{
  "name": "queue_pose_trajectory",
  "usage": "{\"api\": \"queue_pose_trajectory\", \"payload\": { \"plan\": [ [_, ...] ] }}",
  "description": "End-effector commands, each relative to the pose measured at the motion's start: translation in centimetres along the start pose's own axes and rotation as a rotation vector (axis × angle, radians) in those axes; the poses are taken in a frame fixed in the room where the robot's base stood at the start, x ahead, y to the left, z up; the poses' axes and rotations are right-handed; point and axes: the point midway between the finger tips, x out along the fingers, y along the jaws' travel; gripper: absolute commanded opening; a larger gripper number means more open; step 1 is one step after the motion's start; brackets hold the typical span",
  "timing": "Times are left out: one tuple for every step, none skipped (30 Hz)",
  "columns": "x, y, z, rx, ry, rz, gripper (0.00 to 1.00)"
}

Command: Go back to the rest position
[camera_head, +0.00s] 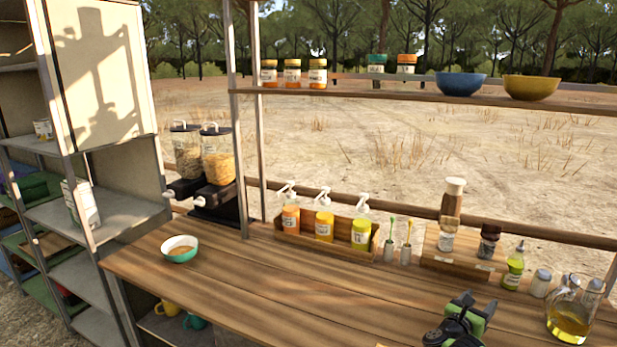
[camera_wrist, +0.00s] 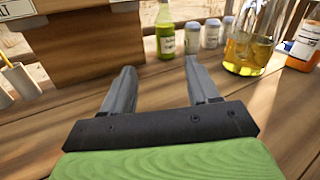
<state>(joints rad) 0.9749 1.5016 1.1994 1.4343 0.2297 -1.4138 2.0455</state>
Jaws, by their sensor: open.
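My gripper (camera_head: 462,326) is low over the right part of the wooden counter (camera_head: 215,277) in the head view. In the wrist view my gripper (camera_wrist: 160,82) has its two grey fingers apart with nothing between them. Its fingertips point toward the bottles at the back of the counter. It is in front of the wooden riser (camera_head: 455,258) and left of the oil jug (camera_head: 568,322).
A green bottle (camera_head: 513,268), a shaker (camera_head: 540,283) and the glass oil jug stand close by on the right. A pump-bottle box (camera_head: 290,238) and a bowl (camera_head: 180,249) are farther left. A shelf (camera_head: 420,97) with bowls and jars spans above. The middle counter is clear.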

Motion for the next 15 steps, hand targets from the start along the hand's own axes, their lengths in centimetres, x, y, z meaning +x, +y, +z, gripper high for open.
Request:
{"api": "queue_pose_trajectory", "payload": {
  "plan": [
    [-0.3,1.0,1.0,-0.024,-0.013,0.033,0.60],
    [-0.5,1.7,1.6,-0.043,-0.021,0.058,0.60],
    [-0.8,2.5,2.3,-0.071,-0.031,0.089,0.60],
    [-1.1,3.3,3.0,-0.096,-0.041,0.117,0.60],
    [-1.4,4.0,3.6,-0.122,-0.051,0.146,0.60],
    [-2.0,5.2,4.6,-0.161,-0.067,0.188,0.60],
    [-2.4,6.0,5.3,-0.194,-0.080,0.220,0.60],
    [-3.0,6.9,6.0,-0.228,-0.094,0.253,0.60],
    [-3.8,8.2,7.1,-0.280,-0.115,0.302,0.60],
    [-4.5,9.2,8.0,-0.324,-0.134,0.341,0.60],
    [-5.3,10.3,8.9,-0.373,-0.156,0.383,0.60],
    [-6.7,11.8,10.2,-0.449,-0.189,0.445,0.60],
    [-7.9,13.1,11.2,-0.515,-0.219,0.497,0.60],
    [-9.4,14.4,12.4,-0.594,-0.256,0.551,0.60],
    [-11.8,16.1,13.9,-0.719,-0.314,0.632,0.60]
  ]
}}
